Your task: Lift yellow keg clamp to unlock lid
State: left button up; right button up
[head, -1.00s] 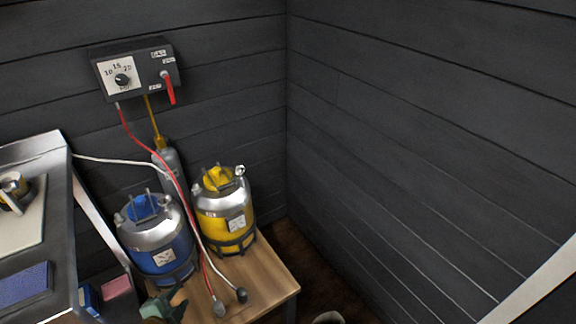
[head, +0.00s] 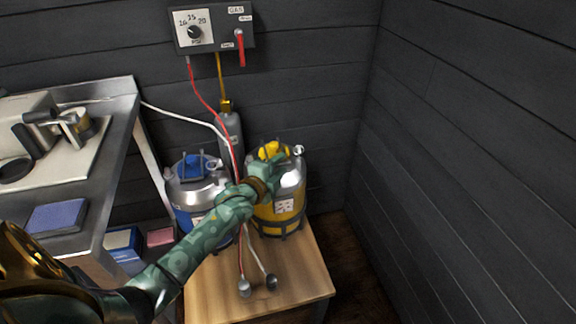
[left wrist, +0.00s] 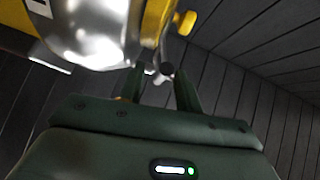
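The yellow keg (head: 268,216) stands upright on the wooden table, with a silver shoulder and a yellow lid and clamp (head: 270,150) on top. My left gripper (head: 276,165) is at the keg's top, in front of the lid, and partly hides it. In the left wrist view, the gripper's two fingers (left wrist: 160,88) are apart. A dark-tipped metal bar (left wrist: 164,72) shows between and just beyond their tips; I cannot tell whether they touch it. The keg's silver shoulder (left wrist: 95,35) and a yellow knob (left wrist: 185,22) are close by. My right gripper is not in view.
A blue keg (head: 187,218) stands left of the yellow one, partly behind my left arm. Red and white hoses end on the table (head: 300,290). A gas panel (head: 213,27) hangs on the wall. A metal counter (head: 105,150) is at left.

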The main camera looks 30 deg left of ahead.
pick_arm(q)
jog(key=w, duration=0.2)
jog(key=shift+w+a+f+b, duration=0.1)
jog(key=shift+w+f+b, duration=0.2)
jog(key=shift+f+b, duration=0.1)
jog(key=shift+w+r, duration=0.2)
jog(key=shift+w, duration=0.2)
grip_shut()
jog(key=shift+r, duration=0.15)
